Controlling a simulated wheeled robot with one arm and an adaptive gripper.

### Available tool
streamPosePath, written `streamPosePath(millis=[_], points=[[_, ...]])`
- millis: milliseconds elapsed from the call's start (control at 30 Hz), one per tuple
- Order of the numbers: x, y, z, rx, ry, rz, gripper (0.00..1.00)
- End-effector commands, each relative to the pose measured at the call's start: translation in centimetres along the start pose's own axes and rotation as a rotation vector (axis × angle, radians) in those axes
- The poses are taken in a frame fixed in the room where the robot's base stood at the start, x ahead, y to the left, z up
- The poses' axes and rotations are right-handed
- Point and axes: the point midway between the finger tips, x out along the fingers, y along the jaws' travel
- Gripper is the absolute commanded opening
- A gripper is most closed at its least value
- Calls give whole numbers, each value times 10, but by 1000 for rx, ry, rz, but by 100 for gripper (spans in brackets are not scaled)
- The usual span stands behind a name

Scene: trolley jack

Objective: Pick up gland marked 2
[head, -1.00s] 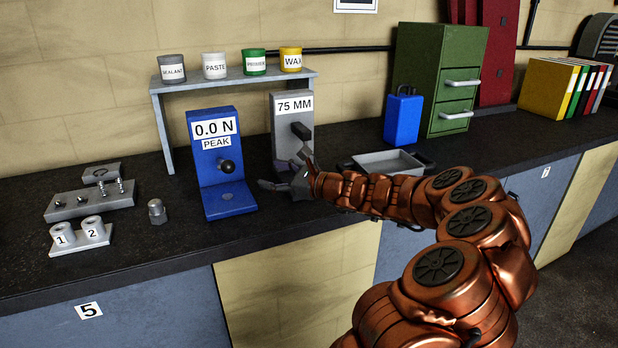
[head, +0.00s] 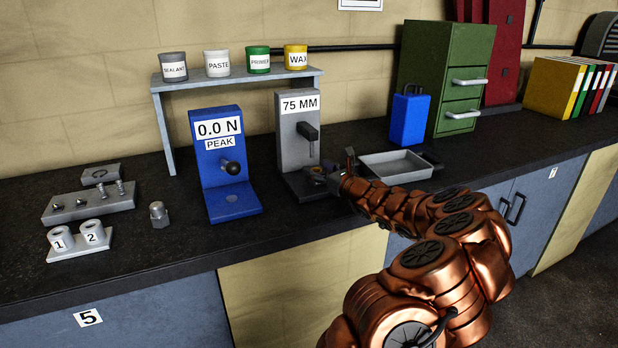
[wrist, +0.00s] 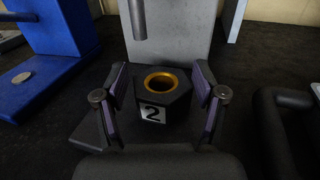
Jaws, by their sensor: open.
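The gland marked 2 (wrist: 163,98) is a dark hexagonal piece with a brass-coloured ring in its top and a white label. In the wrist view it stands upright at the foot of the grey 75 MM stand (wrist: 172,40). My gripper (wrist: 160,100) is open, with one finger on each side of the gland; a gap shows between the fingers and its sides. In the head view my gripper (head: 335,180) is low at the base of the 75 MM stand (head: 298,125), and the gland is mostly hidden there.
A blue gauge stand (head: 222,160) reading 0.0 N is just left. A grey tray (head: 397,168) with dark handles is close on the right. White cups marked 1 (head: 61,240) and 2 (head: 93,233) sit at the far left. The stand's dark plunger (wrist: 138,18) hangs above.

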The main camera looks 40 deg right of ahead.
Motion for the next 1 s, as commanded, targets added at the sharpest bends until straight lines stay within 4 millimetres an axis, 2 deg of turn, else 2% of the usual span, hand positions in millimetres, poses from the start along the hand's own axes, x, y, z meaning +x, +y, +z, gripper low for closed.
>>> streamPosePath(millis=[400, 1000], points=[[2, -5, 1, -1, 0, -7, 68], [3, -4, 1, -1, 0, -5, 5]])
